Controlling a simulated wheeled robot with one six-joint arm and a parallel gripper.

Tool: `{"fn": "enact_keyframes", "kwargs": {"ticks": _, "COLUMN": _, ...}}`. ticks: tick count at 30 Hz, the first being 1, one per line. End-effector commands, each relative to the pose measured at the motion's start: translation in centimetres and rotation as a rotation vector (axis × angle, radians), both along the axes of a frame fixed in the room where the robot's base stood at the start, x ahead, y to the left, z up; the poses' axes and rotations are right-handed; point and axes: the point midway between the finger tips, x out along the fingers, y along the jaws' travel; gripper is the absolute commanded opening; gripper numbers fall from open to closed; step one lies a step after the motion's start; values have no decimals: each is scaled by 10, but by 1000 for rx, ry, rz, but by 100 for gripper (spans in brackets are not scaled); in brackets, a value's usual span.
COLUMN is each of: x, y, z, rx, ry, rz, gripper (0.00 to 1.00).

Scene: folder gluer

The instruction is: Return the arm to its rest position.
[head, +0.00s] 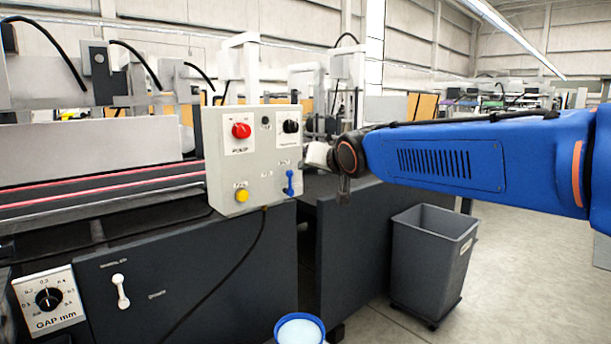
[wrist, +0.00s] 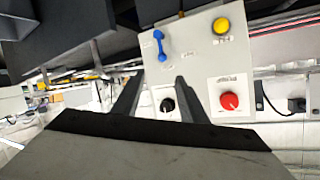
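My blue arm (head: 440,162) reaches in from the right in the head view. Its wrist end is in front of the right side of the grey control box (head: 222,185). My gripper (wrist: 157,90) shows in the wrist view as two dark fingers set apart, with nothing between them but the box behind. The box also shows upside down in the wrist view (wrist: 200,70), with a red knob (wrist: 229,101), a black knob (wrist: 167,105), a yellow button (wrist: 221,25) and a blue lever (wrist: 159,45). In the head view the fingertips are small and hard to make out.
The dark machine body (head: 190,270) fills the left and middle. A grey bin (head: 432,262) stands below my arm. A blue-rimmed container (head: 299,329) is at the bottom edge. Floor at right is clear.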

Motion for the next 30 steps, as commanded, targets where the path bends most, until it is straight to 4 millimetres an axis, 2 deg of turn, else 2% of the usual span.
{"fn": "enact_keyframes", "kwargs": {"ticks": 2, "x": -12, "y": -14, "z": -8, "rx": -18, "ry": 20, "rz": -13, "gripper": 39}}
{"fn": "enact_keyframes", "kwargs": {"ticks": 5, "x": -38, "y": -41, "z": -30, "rx": -63, "ry": 76, "rz": -36, "gripper": 39}}
{"fn": "enact_keyframes", "kwargs": {"ticks": 12, "x": -137, "y": -115, "z": -111, "rx": -198, "ry": 280, "rz": -83, "gripper": 39}}
{"fn": "enact_keyframes", "kwargs": {"ticks": 18, "x": -229, "y": -159, "z": -181, "rx": -285, "ry": 458, "rz": -87, "gripper": 39}}
{"fn": "enact_keyframes", "kwargs": {"ticks": 24, "x": -320, "y": -184, "z": -248, "rx": -344, "ry": 629, "rz": -62, "gripper": 39}}
{"fn": "enact_keyframes", "kwargs": {"ticks": 27, "x": -355, "y": -190, "z": -274, "rx": -360, "ry": 696, "rz": -43, "gripper": 39}}
{"fn": "enact_keyframes", "kwargs": {"ticks": 30, "x": -378, "y": -192, "z": -291, "rx": -369, "ry": 738, "rz": -28, "gripper": 39}}
